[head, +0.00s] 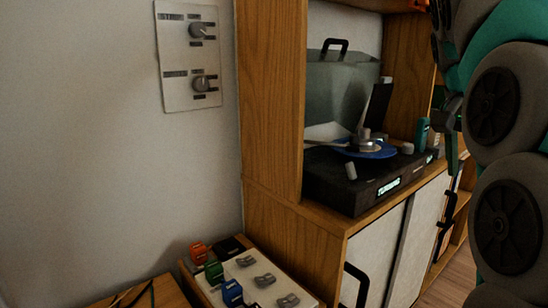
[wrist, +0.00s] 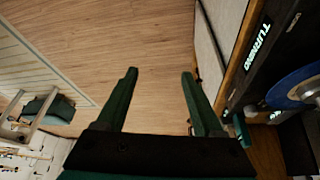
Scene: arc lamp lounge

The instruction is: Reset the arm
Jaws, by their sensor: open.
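My gripper (wrist: 159,76) shows in the wrist view with its two dark green fingers spread apart. Nothing is between them; wood floor (wrist: 150,45) lies beyond. In the head view my arm fills the right side, in front of the cabinet's right end. The gripper's fingertips cannot be made out clearly there.
A black turntable (head: 335,190) with a blue record (head: 372,150) stands on a wooden cabinet (head: 285,225); it is close on the right in the wrist view. A wall panel (head: 188,55) has two knobs. Several colored switches line a low box at bottom.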

